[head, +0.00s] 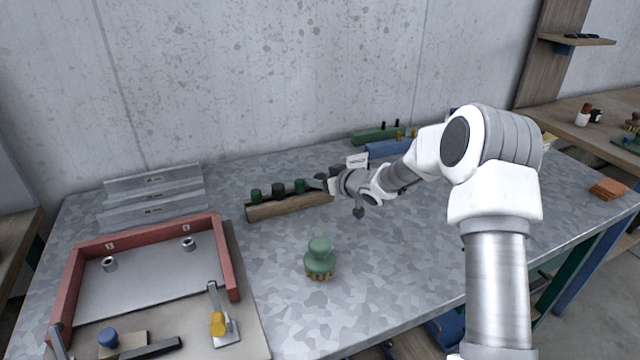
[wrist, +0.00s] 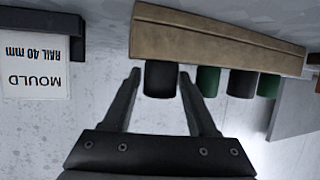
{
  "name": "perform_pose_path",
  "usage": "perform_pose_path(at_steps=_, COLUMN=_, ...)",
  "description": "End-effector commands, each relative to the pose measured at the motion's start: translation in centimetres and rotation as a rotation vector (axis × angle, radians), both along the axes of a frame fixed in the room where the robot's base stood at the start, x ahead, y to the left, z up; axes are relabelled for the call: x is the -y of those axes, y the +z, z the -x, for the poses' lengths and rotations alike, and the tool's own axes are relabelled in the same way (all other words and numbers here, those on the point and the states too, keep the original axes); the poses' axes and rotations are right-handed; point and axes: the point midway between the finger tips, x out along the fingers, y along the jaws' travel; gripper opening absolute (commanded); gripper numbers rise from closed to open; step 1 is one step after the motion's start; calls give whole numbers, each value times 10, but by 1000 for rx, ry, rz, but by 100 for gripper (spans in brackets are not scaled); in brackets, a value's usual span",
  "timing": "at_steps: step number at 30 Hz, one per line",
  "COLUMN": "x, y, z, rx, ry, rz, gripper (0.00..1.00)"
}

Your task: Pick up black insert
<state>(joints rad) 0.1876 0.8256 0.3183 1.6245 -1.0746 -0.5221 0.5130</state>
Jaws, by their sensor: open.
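A wooden rail (head: 290,206) holds a row of green and black inserts on the table. In the wrist view, which looks upside down, a black insert (wrist: 160,80) stands at the rail (wrist: 215,38), between the fingertips of my open gripper (wrist: 158,74). Gaps show on both sides, and I see no grip on it. In the head view my gripper (head: 326,184) is at the rail's right end and partly hides that insert. Another black insert (head: 278,190) stands between a green insert (head: 256,195) and a second green insert (head: 299,187).
A label (head: 357,160) reading "MOULD RAIL 40 mm" in the wrist view stands behind my gripper. A red-framed mould (head: 228,262) is at left. Green (head: 374,135) and blue (head: 388,149) racks are behind.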

Motion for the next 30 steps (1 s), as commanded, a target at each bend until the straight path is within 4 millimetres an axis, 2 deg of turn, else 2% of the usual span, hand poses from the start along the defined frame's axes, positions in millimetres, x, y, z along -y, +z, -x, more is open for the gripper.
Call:
perform_pose_path(at_steps=6, x=-12, y=-8, z=-16, rx=0, ry=0, rz=0, gripper=58)
perform_pose_path(at_steps=14, x=-13, y=-8, z=-17, rx=0, ry=0, rz=0, gripper=58)
perform_pose_path(at_steps=21, x=-13, y=-8, z=-17, rx=0, ry=0, rz=0, gripper=15)
perform_pose_path(at_steps=24, x=-13, y=-8, z=-17, rx=1, ry=0, rz=1, gripper=0)
perform_pose_path(at_steps=30, x=-13, y=-8, z=-17, rx=1, ry=0, rz=0, gripper=0)
